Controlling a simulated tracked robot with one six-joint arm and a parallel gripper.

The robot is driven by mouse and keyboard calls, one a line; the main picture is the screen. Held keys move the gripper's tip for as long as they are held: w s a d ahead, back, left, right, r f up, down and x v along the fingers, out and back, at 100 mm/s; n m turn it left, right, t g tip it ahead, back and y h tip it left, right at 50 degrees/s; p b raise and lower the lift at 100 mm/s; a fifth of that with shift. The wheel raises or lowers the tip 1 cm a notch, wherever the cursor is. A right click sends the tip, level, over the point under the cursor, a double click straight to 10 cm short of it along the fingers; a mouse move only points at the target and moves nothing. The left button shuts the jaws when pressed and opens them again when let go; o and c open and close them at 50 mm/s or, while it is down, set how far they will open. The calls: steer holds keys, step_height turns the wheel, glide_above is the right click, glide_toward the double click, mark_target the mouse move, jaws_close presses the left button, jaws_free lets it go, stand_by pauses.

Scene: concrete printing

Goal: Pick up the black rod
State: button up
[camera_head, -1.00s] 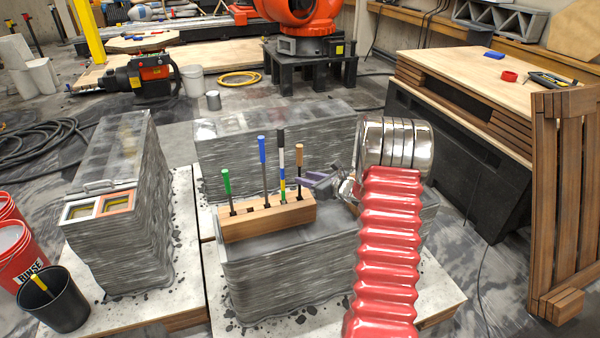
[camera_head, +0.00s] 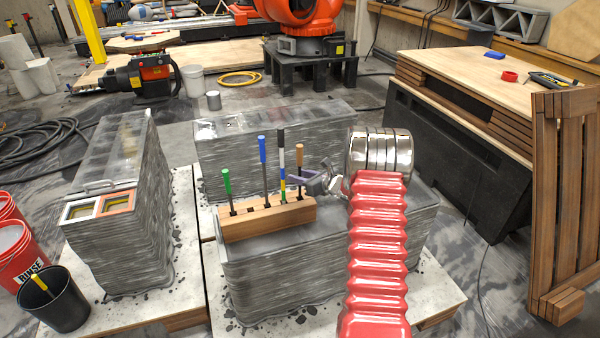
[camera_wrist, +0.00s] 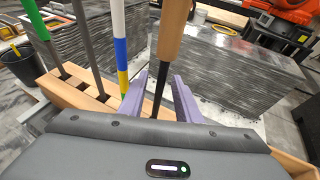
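A tool with a wooden handle (camera_head: 299,152) and thin black shaft stands upright at the right end of the wooden block (camera_head: 262,221). Its black shaft (camera_wrist: 160,90) shows between my purple fingertips in the wrist view. My gripper (camera_head: 312,181) is open, just right of this tool; I cannot tell whether the fingers touch it. Left of it stands a rod (camera_head: 282,160) with a black top and white, blue and yellow bands; its lower bands (camera_wrist: 122,55) show in the wrist view. A blue-handled tool (camera_head: 262,150) and a green-handled tool (camera_head: 227,182) stand further left.
The block sits on a layered grey concrete block (camera_head: 285,277). Another concrete block (camera_head: 240,165) stands behind and one at the left (camera_head: 120,215). Red buckets (camera_head: 18,255) and a black bucket (camera_head: 55,305) are at front left. A workbench (camera_head: 500,85) stands right.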

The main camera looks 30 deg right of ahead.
jaws_close()
stand_by(0.4)
